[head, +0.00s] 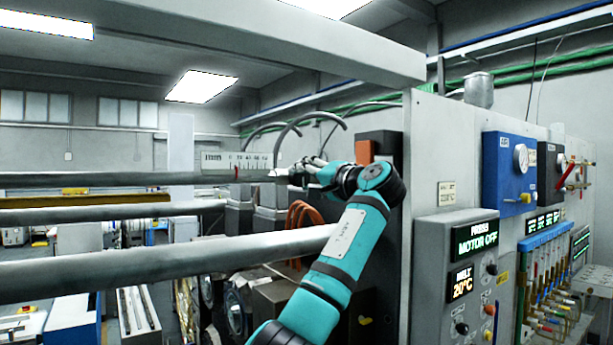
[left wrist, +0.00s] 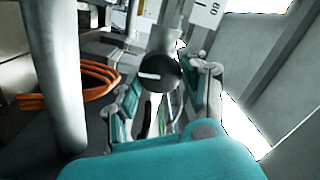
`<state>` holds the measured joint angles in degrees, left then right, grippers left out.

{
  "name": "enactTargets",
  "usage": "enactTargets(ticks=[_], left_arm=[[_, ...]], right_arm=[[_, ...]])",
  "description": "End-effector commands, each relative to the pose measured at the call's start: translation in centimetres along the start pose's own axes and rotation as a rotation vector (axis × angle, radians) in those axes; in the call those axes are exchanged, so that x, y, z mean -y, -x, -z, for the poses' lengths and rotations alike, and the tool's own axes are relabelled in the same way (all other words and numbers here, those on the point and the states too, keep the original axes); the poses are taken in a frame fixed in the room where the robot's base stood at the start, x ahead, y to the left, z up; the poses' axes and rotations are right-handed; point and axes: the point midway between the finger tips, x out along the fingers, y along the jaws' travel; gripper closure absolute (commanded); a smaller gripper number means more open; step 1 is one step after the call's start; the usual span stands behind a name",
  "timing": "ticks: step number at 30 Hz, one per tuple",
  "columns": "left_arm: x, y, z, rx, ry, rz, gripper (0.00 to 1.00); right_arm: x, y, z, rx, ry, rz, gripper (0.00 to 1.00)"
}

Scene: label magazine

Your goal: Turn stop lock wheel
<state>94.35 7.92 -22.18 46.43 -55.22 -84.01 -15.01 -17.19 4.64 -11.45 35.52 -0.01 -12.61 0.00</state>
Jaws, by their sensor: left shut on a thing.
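My left gripper (head: 293,174) reaches up to the right end of the upper grey rod, just right of the white scale plate (head: 225,162). In the left wrist view, its two fingers (left wrist: 160,92) stand on either side of a dark round knob (left wrist: 157,73) with a white bar mark, which looks like the stop lock wheel. The gripper is shut on this wheel. Part of the scale plate also shows in the left wrist view (left wrist: 207,12). My right gripper is in neither view.
Several horizontal grey rods (head: 150,262) cross the left side, one just below the left arm's wrist. Orange hoses (head: 303,216) hang behind the arm. A grey cabinet with a motor display (head: 475,238) and a blue gauge box (head: 508,175) stands at right.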

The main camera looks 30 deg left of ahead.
Motion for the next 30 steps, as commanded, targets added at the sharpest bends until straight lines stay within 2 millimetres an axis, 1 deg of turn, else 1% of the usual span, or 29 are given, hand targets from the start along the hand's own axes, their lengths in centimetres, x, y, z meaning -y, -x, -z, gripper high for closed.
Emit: enactTargets(ticks=[6, 12, 20, 30], left_arm=[[-0.07, -0.02, 0.03, 0.01, 0.155, -0.003, 0.88], [-0.13, -0.01, 0.0, 0.015, 0.249, -0.004, 0.88], [-0.19, 0.0, -0.01, 0.018, 0.304, -0.004, 0.88], [-0.23, -0.01, -0.04, 0.019, 0.309, -0.005, 0.88]], right_arm=[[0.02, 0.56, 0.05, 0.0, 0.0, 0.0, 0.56], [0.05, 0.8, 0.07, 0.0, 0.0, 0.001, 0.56], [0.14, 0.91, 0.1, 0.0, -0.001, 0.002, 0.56], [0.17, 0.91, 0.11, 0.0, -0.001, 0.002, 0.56]])
